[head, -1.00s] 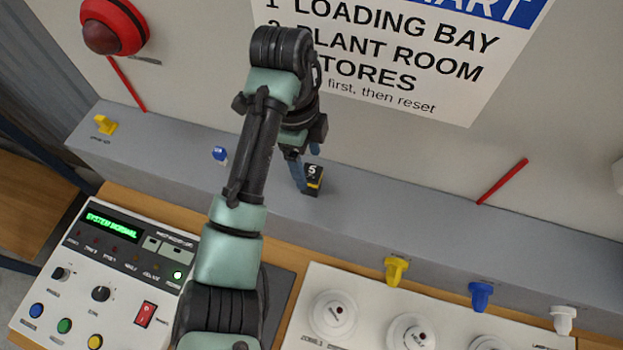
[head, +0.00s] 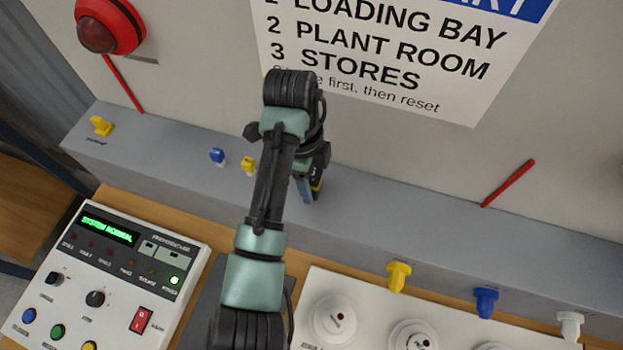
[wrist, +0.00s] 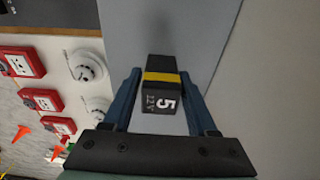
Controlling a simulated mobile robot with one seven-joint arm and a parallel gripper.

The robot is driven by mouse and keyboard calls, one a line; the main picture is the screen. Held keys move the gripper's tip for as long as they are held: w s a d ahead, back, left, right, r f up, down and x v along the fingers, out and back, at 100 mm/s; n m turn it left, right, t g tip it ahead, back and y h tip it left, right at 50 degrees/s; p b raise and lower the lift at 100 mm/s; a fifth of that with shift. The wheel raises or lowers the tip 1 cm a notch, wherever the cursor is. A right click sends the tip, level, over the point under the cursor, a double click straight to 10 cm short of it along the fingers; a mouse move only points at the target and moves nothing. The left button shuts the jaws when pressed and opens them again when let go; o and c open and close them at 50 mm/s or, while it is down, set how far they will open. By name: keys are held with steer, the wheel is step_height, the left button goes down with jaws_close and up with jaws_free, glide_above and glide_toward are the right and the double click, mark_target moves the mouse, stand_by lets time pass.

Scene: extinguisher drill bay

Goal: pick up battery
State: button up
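The battery is a small black block with a yellow band. In the wrist view the battery (wrist: 160,95) shows its "5 12V" label and lies between the two blue fingers. My gripper (wrist: 161,75) is open around it, with narrow gaps beside the block. In the head view the battery (head: 317,186) stands on the grey ledge (head: 370,210), partly hidden by my gripper (head: 305,185), which reaches down to it. The contact between fingers and block is not clear in the head view.
A control panel (head: 105,270) with a lit display is at lower left. A white board (head: 360,320) with round detectors is at lower right. Small yellow (head: 248,165) and blue (head: 217,156) tags are on the ledge left of my gripper. A wall with a chart (head: 380,65) rises behind.

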jaws_close()
